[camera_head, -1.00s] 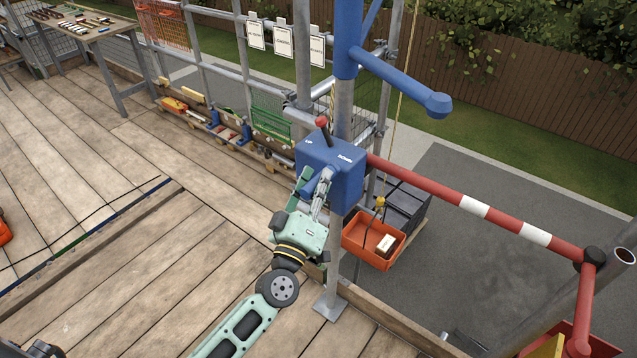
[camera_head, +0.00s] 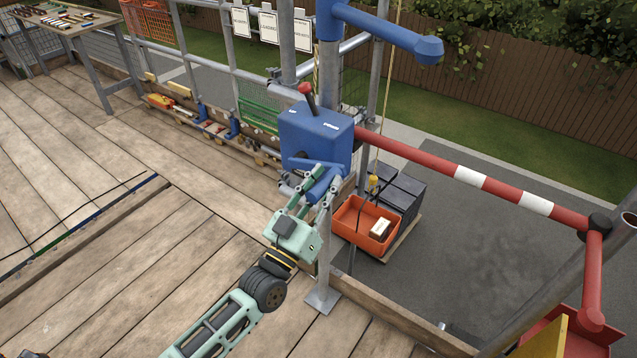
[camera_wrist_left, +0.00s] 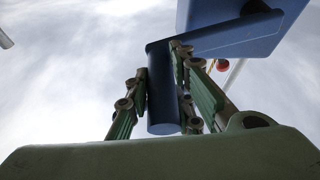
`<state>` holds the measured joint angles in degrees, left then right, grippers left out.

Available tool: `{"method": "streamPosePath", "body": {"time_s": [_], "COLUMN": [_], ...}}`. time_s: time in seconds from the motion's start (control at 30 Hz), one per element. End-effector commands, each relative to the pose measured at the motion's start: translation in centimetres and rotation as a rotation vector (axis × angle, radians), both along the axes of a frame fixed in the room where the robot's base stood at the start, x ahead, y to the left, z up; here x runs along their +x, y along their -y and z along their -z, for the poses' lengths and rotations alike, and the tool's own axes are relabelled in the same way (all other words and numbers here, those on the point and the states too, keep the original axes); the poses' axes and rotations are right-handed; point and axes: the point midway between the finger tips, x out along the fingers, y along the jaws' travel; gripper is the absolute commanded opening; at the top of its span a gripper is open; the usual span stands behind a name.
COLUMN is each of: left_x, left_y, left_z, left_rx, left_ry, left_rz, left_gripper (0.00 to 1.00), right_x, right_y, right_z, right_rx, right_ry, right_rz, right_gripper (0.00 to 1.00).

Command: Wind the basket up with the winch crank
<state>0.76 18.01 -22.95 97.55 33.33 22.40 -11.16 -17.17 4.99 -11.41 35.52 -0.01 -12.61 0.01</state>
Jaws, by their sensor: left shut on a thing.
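The blue winch box (camera_head: 314,138) sits on a grey post, with a red-knobbed lever (camera_head: 307,92) on top. My left gripper (camera_head: 317,188) is just below the box, shut on the blue winch crank (camera_head: 325,184). In the left wrist view the crank's round blue grip (camera_wrist_left: 162,95) lies between the green fingers, with the winch box (camera_wrist_left: 235,25) above. The orange basket (camera_head: 354,237) is on its rope (camera_head: 381,110), beyond the railing and below the deck, with a pale block inside. I cannot tell whether it touches the ground. My right gripper is out of view.
A red-and-white bar (camera_head: 480,184) runs right from the post. A blue hoist arm (camera_head: 385,30) is overhead. Dark crates (camera_head: 405,193) on a pallet stand behind the basket. Boards and tools line the deck edge. The wooden deck (camera_head: 120,270) at left is largely clear.

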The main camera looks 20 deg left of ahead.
Motion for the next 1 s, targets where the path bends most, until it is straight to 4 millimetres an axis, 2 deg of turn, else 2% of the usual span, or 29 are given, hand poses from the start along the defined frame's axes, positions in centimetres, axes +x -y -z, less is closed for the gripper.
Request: {"method": "streamPosePath", "body": {"time_s": [0.03, 0.47, 0.77, 1.0], "left_x": [-0.2, -0.3, 0.1, 0.7], "left_y": [0.4, 0.6, -0.6, -2.2], "left_z": [1.6, 7.0, 10.6, 13.1], "left_rx": [0.047, 0.432, 0.701, 0.916], "left_ry": [0.009, 0.148, 0.246, 0.322], "left_rz": [0.006, 0.006, 0.006, 0.006], "left_gripper": [0.0, 0.0, 0.0, 0.0], "right_x": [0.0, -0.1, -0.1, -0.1], "right_y": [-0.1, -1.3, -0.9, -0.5], "right_z": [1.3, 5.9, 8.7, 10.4], "right_rx": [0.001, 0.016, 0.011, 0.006], "right_ry": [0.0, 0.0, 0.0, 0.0], "right_rz": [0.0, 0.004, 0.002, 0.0], "right_gripper": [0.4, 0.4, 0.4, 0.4]}}
